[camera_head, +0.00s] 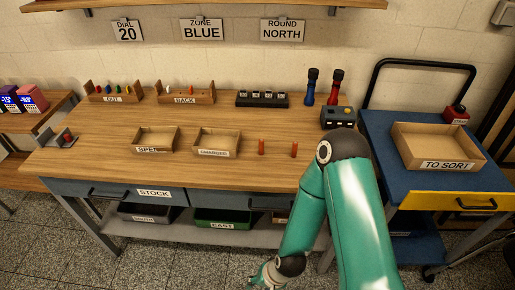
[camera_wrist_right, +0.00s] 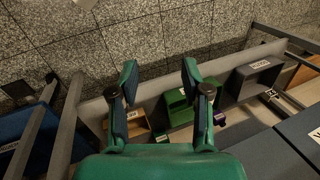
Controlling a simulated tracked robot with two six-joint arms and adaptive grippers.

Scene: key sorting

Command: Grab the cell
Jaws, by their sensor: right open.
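Two small orange upright cylinders, which look like cells, stand on the wooden bench in the head view: one on the left (camera_head: 261,147) and one on the right (camera_head: 294,150). Both are right of the open tray labelled CHARGED (camera_head: 217,153). My right arm comes in from the bottom right. Its gripper is low in front of the bench, mostly cut off at the bottom edge of the head view. In the right wrist view the right gripper (camera_wrist_right: 160,74) is open and empty, with floor and the lower shelf beyond its fingers. The cells do not show there. My left gripper is out of view.
A second tray (camera_head: 156,139) stands left of CHARGED. A TO SORT tray (camera_head: 437,147) sits on the blue cart. A green bin (camera_head: 228,218) is on the lower shelf. The bench's left front is clear.

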